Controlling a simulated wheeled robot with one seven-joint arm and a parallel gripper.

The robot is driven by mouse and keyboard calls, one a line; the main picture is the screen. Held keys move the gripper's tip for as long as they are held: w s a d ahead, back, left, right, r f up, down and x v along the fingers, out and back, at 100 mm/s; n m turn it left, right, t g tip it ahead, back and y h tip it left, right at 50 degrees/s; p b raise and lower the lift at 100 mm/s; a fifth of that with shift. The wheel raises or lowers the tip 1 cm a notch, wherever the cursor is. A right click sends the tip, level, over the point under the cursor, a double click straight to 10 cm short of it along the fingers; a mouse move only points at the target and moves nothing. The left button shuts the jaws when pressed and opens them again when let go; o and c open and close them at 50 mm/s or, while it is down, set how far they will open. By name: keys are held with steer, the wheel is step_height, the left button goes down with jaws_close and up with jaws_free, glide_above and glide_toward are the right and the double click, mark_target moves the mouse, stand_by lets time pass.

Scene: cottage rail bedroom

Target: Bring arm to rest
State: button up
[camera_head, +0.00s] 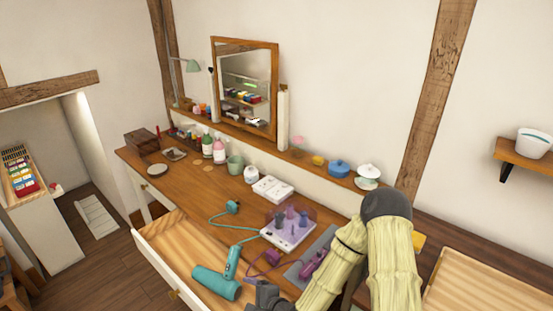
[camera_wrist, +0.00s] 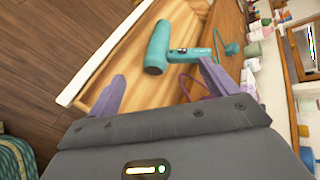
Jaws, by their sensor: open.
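My gripper (camera_head: 262,295) is dark grey and low in the head view, at the end of my pale jointed arm. In the wrist view its two purple fingers (camera_wrist: 162,88) stand wide apart with nothing between them. A teal hair dryer (camera_head: 215,282) lies just left of the gripper, at the open drawer, its handle towards the desk. It also shows in the wrist view (camera_wrist: 158,48), beyond the fingertips and apart from them. I cannot tell whether it rests fully inside the drawer.
The wooden desk (camera_head: 200,190) has its drawer (camera_head: 180,245) pulled out. On the desk are a white power strip (camera_head: 287,235) with purple items, a purple tool on a grey mat (camera_head: 322,240), cords, cups and bottles. A mirror (camera_head: 245,90) stands behind. The floor at left has free room.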

steer(key=s+d+r+n+g+h, duration=0.1)
steer(key=d+r+n+g+h, duration=0.15)
steer(key=d+r+n, duration=0.35)
steer(key=s+d+r+n+g+h, duration=0.1)
steer(key=d+n+h, duration=0.3)
steer(key=d, duration=0.3)
steer(key=s+d+r+n+h+p, duration=0.1)
steer(key=s+d+r+n, duration=0.1)
steer(key=s+d+r, duration=0.2)
steer(key=s+d+r+n+g+h, duration=0.1)
steer(key=s+d+r, duration=0.3)
steer(key=r, duration=0.5)
steer(key=shift+s+d+r+n+p, duration=0.25)
steer(key=shift+s+d+n+p, duration=0.15)
steer(key=shift+d+n, duration=0.5)
steer(key=shift+d+g+h, duration=0.15)
steer(key=shift+g+h, duration=0.1)
